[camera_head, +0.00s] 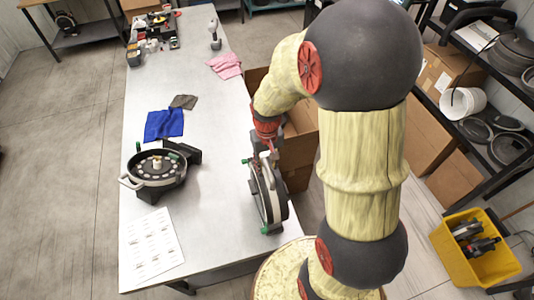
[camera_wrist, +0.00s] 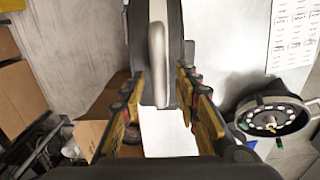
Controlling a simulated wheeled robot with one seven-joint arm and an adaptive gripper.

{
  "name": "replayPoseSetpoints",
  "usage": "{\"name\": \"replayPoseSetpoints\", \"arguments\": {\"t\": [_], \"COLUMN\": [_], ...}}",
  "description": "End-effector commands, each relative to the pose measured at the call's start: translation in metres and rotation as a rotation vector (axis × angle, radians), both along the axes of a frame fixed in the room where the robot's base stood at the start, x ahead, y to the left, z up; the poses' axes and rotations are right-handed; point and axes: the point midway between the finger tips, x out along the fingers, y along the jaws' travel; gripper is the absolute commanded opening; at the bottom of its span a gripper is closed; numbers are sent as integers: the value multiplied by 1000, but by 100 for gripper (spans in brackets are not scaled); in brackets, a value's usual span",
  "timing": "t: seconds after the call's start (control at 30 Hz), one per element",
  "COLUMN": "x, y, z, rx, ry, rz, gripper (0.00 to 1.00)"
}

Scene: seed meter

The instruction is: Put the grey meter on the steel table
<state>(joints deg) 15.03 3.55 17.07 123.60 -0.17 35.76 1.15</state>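The meter with a pale grey rim and black body (camera_head: 266,195) is on edge, nearly upright, at the right edge of the steel table (camera_head: 215,130). My gripper (camera_wrist: 160,85) has its yellow-padded fingers on both sides of this meter's black body (camera_wrist: 176,30), with a pale grey bar between them, and appears shut on it. In the head view my gripper is mostly hidden behind the meter and my arm. I cannot tell whether the meter touches the tabletop.
A second round black meter (camera_head: 158,168) lies flat on the table, with a printed sheet (camera_head: 150,245) in front. Blue (camera_head: 164,125) and pink (camera_head: 225,66) cloths lie farther back. The table's middle is clear. Cardboard boxes (camera_head: 299,145) stand beyond its right edge.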

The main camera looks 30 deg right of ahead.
Motion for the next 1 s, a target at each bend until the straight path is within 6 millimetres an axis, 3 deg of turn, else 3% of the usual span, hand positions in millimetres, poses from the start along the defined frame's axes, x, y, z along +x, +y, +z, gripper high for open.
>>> {"name": "replayPoseSetpoints", "arguments": {"t": [0.4, 0.67, 0.87, 1.0], "x": [1, -1, -17, -43], "y": [0, 2, 24, 51], "z": [82, 107, 143, 178], "rx": [-1, -2, -22, -42], "ry": [-4, -6, -91, -200], "rz": [0, 3, 52, 114], "gripper": [32, 32, 32, 32]}}
